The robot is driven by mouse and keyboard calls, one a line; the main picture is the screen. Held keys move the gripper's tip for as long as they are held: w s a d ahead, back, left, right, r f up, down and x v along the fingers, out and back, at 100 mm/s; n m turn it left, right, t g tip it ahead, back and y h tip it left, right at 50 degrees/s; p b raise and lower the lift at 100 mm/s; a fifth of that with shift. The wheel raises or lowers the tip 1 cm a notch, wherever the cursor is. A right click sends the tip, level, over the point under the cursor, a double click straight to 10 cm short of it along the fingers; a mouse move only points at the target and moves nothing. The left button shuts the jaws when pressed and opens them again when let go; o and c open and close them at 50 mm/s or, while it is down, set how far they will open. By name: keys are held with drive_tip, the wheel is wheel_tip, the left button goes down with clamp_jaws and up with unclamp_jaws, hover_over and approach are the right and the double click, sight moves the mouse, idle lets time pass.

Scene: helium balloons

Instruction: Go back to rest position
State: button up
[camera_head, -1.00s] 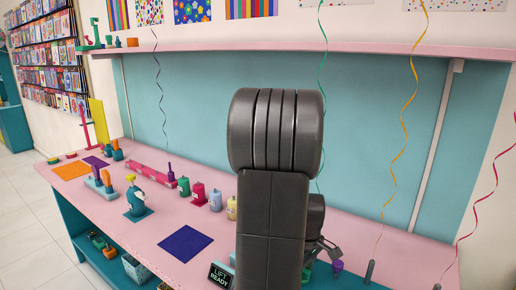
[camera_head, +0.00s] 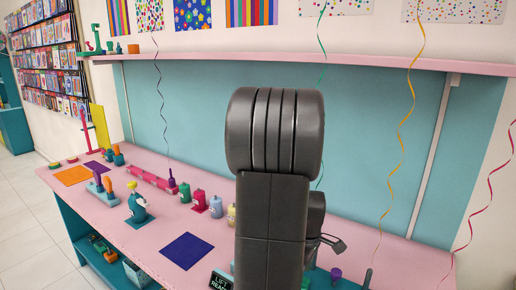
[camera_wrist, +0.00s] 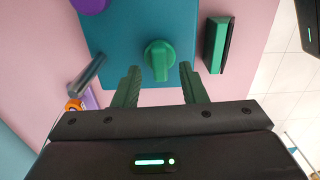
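My gripper (camera_wrist: 160,72) is open in the wrist view, its two green ribbed fingers apart with nothing held between them. A green knob (camera_wrist: 160,55) on a teal plate (camera_wrist: 120,40) lies just ahead of the fingertips, apart from both of them. In the head view my gripper (camera_head: 333,242) shows only in part at the right of my dark arm, above the pink bench. My arm hides much of the bench behind it.
The pink bench (camera_head: 150,245) carries bottles (camera_head: 199,201), a dark blue mat (camera_head: 187,251) and a sign (camera_head: 221,281). A purple piece (camera_head: 336,274) and a grey rod (camera_head: 368,278) stand near my gripper. Curled ribbons (camera_head: 405,130) hang over the bench's right part.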

wheel_tip(320, 180, up, 3)
drive_tip(key=shift+f+p, duration=0.1)
drive_tip(key=shift+p, duration=0.7)
wheel_tip(320, 180, down, 8)
drive_tip(key=b, duration=0.6)
drive_tip(key=shift+r+m, duration=0.4)
drive_tip(key=shift+r, duration=0.1)
drive_tip(key=shift+m, duration=1.2)
wheel_tip(320, 180, up, 8)
drive_tip(key=p, duration=0.6)
wheel_tip(320, 180, down, 8)
drive_tip(key=b, duration=0.6)
drive_tip(key=shift+f, duration=0.15)
drive_tip(key=shift+m, duration=0.5)
drive_tip(key=m, duration=0.4)
drive_tip(key=shift+r+m, duration=0.2)
drive_tip(key=shift+m, duration=0.2)
